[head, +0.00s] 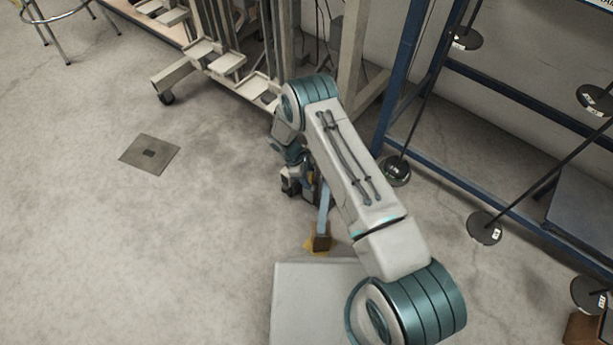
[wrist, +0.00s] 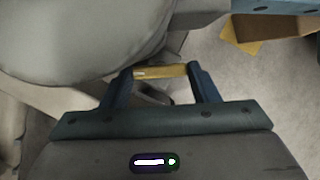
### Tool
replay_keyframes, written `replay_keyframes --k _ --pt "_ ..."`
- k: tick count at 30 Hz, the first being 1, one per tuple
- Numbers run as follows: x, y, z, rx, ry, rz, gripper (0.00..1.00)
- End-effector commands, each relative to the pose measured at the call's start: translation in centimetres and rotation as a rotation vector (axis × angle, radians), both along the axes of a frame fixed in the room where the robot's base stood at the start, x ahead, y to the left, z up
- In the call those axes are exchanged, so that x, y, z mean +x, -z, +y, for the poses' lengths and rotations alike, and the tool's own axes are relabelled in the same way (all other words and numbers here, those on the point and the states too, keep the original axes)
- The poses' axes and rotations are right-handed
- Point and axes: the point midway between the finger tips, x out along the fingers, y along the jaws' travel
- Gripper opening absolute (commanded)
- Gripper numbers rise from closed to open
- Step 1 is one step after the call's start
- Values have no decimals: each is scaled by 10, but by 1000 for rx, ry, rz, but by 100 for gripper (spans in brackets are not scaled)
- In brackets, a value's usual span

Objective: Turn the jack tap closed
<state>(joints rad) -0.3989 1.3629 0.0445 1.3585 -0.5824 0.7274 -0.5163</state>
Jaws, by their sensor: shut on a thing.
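In the wrist view, my gripper (wrist: 163,74) has its two dark blue fingers on either side of a short yellow bar (wrist: 158,71) and is shut on it. The bar spans the gap between the fingertips, and it looks like the tap's handle. The tap and most of the jack are hidden there. A pale blue bar (head: 324,208) slants down beside the gripper to a brown block (head: 321,242) with a yellow piece (head: 309,244) at its foot.
A beige wheeled frame (head: 228,65) stands behind the gripper. A square floor plate (head: 150,153) lies to the left.

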Motion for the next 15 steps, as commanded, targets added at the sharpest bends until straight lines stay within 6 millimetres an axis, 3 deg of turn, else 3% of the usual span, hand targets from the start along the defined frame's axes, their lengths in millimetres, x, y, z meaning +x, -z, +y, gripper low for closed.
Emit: replay_keyframes --k 11,12,14,15 --pt "4 -2 2 6 1 -11 32" --pt "4 -2 2 6 1 -11 60" --pt "4 -2 2 7 2 -10 76" --pt "4 -2 2 6 1 -9 76"
